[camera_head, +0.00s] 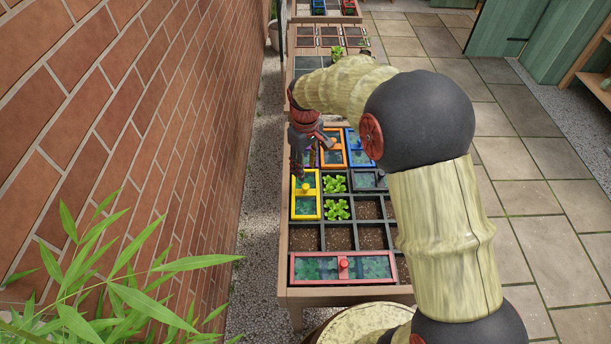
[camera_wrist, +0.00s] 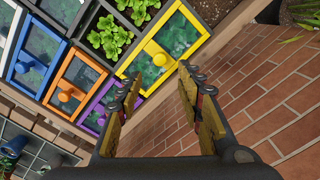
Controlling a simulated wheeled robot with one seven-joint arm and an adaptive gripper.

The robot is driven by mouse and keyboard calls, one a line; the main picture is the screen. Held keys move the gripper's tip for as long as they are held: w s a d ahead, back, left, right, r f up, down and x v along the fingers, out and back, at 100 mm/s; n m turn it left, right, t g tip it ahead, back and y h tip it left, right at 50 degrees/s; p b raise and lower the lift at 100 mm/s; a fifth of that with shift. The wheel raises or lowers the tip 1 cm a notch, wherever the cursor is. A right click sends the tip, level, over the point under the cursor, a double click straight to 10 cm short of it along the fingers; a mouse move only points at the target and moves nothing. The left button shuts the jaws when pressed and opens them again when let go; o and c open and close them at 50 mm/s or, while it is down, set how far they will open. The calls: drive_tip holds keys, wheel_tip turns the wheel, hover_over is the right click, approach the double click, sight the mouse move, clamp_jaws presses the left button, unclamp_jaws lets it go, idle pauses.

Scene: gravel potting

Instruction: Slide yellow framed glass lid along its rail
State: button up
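The yellow framed glass lid (camera_head: 295,206) lies over a left-hand compartment of the planting table, beside the brick wall. In the wrist view, the yellow lid (camera_wrist: 194,43) is in the upper middle, with a yellow knob (camera_wrist: 160,59) on its crossbar. My gripper (camera_wrist: 158,84) is open and empty, its two fingers apart. In the wrist view, the knob shows just beyond the gap between the fingertips. In the head view my gripper (camera_head: 304,158) hangs just past the far end of the yellow lid; its fingertips are hard to make out there.
Orange (camera_wrist: 77,80), purple (camera_wrist: 94,119) and blue (camera_wrist: 34,65) framed lids lie close by. Green plants (camera_wrist: 109,37) grow beside the yellow lid. A red framed lid (camera_head: 343,281) lies at the table's near end. The brick wall (camera_head: 190,130) runs along the left.

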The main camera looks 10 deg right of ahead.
drive_tip(key=shift+r, duration=1.5)
drive_tip(key=s+d+r+m+t, duration=0.2)
drive_tip(key=s+r, duration=0.7)
drive_tip(key=s, duration=0.5)
drive_tip(key=s+d+r+m+t, duration=0.3)
drive_tip(key=s+r, duration=0.6)
drive_tip(key=s, duration=0.5)
drive_tip(key=shift+s+d+r+m+t, duration=0.2)
drive_tip(key=shift+s+d+m+t, duration=0.15)
drive_tip(key=shift+d+m, duration=0.4)
drive_tip(key=shift+a, duration=0.15)
